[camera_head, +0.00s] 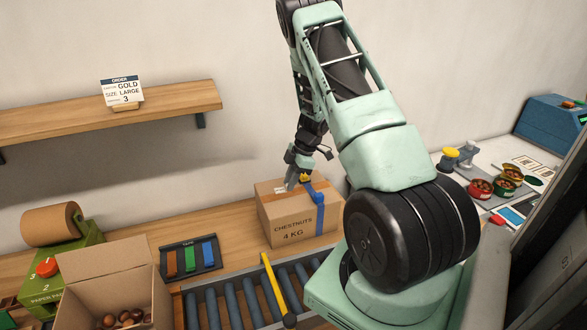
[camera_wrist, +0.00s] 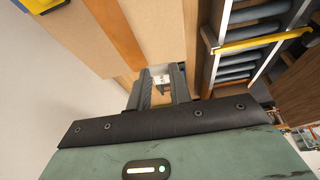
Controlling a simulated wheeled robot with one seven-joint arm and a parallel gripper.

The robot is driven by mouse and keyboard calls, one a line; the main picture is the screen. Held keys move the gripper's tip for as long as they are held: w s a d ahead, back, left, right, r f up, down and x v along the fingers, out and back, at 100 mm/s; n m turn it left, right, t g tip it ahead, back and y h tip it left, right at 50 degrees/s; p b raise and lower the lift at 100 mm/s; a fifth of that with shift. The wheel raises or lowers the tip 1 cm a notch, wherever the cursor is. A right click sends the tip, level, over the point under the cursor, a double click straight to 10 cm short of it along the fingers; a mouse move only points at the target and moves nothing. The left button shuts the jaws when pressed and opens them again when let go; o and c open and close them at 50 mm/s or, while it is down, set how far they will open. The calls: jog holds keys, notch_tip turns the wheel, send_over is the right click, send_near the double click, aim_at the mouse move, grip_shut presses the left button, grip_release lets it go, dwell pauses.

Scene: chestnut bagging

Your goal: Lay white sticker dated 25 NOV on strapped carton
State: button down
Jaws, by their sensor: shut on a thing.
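The strapped carton (camera_head: 283,232), marked "CHESTNUTS 4 KG", stands closed on the wooden bench. A blue strap (camera_head: 320,212) with a yellow buckle (camera_head: 304,177) runs over its right part. My gripper (camera_head: 289,185) is over the carton's top, left of the strap. It is shut on a small white sticker (camera_head: 280,189), which also shows between the fingers in the wrist view (camera_wrist: 160,73). Its date is too small to read. I cannot tell whether the sticker touches the carton. The carton's top (camera_wrist: 155,30) and brown tape (camera_wrist: 113,30) fill the upper wrist view.
An open carton (camera_head: 105,290) with chestnuts, a green paper dispenser (camera_head: 85,248) and a dark strap tray (camera_head: 190,258) stand left. A roller conveyor (camera_head: 235,300) with a yellow bar (camera_head: 273,283) runs in front. An order card (camera_head: 122,91) stands on the shelf.

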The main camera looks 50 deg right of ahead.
jog(key=f+b, duration=0.1)
jog(key=b, duration=0.1)
jog(key=f+b, duration=0.3)
jog(key=f, duration=0.1)
jog(key=shift+s+d+b, duration=0.35)
jog(key=shift+b, duration=0.05)
jog(key=shift+f, duration=0.7)
jog(key=shift+s+p, duration=0.1)
jog(key=shift+p, duration=0.25)
jog(key=c, duration=1.2)
grip_release()
notch_tip(320, 180, up, 7)
jog(key=p, duration=0.7)
